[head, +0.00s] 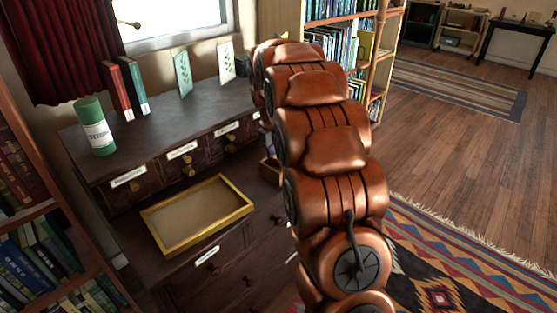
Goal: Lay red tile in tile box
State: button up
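No red tile can be made out in the head view. An empty, shallow tray with a yellow rim (243,209) sits on a lower ledge or pulled-out drawer of the dark cabinet (190,105). I cannot tell whether it is the tile box. A small wooden box edge (268,172) shows farther right, partly hidden by my arm. My copper-coloured arm fills the middle of the view and reaches toward the cabinet's right end. My gripper is not visible; the arm's far end hides what lies behind it.
On the cabinet top stand a green labelled canister (95,127), a red book (117,90), a teal book (134,85) and two leaf-print cards (182,73). Bookshelves stand at left (40,235) and behind the arm. A patterned rug (450,260) covers the floor at right; bare floor lies beyond.

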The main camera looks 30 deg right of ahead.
aim_at(278, 160)
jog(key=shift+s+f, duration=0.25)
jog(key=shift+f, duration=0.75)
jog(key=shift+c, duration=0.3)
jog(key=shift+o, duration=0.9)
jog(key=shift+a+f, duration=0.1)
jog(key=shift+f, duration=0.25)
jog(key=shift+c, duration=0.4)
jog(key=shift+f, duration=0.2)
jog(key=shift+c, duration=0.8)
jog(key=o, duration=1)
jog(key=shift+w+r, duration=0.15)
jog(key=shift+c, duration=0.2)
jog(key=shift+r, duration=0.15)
